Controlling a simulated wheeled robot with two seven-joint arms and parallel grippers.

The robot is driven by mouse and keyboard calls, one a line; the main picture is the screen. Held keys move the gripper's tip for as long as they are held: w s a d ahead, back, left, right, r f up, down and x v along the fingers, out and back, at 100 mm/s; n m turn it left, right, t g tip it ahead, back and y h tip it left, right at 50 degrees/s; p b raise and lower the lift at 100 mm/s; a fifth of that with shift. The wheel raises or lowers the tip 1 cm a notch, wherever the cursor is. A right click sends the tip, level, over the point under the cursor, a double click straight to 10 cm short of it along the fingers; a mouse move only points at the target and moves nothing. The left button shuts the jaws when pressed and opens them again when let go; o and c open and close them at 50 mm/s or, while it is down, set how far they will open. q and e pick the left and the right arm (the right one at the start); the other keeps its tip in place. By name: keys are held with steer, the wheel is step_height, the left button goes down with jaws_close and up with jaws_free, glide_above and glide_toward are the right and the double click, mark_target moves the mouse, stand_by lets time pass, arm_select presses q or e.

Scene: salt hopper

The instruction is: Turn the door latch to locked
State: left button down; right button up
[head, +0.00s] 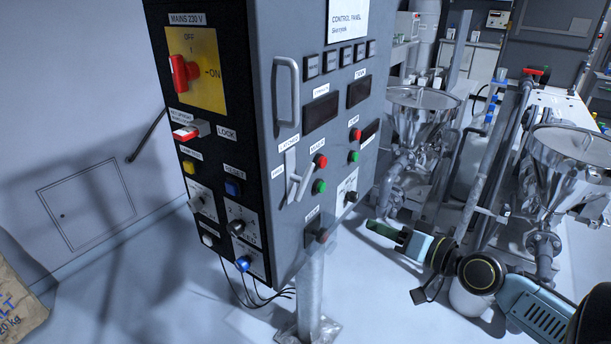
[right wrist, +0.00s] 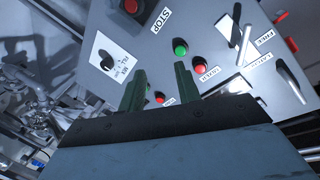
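The door latch (head: 300,184) is a pale metal lever on the front of the grey control panel (head: 335,160), below the door handle (head: 287,97). Labels "LATCHED" and "FREE" are above and left of it. The lever stands at a slant; I cannot tell which label it points to. It also shows at the upper right of the right wrist view (right wrist: 243,46). My right gripper (head: 388,232) is right of and below the panel, apart from the latch. In the right wrist view its two green fingers (right wrist: 160,85) are spread with nothing between them. My left gripper is out of view.
Red and green buttons (head: 320,161) sit right beside the latch. The black cabinet side carries a red mains switch (head: 184,73) and several knobs. A post (head: 310,295) stands below. Steel hoppers (head: 422,105) are behind, right of the panel.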

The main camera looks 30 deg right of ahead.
steer(key=s+a+r+n+y, duration=0.1)
steer(key=a+r+y, duration=0.3)
steer(key=a+r, duration=0.5)
steer(key=p, duration=0.5)
glide_toward(308, 180)
steer(key=x, duration=0.3)
steer(key=shift+t, duration=0.3)
steer(key=p+x, duration=0.2)
steer(key=x, duration=0.4)
steer(key=shift+w+a+f, duration=0.15)
steer(key=shift+w, duration=0.1)
steer(key=shift+w+a+f+n+p, duration=0.1)
steer(key=shift+w+a+n+p, duration=0.2)
steer(key=shift+w, duration=0.2)
steer(key=shift+c, duration=0.2)
steer(key=shift+d, duration=0.1)
jaws_close()
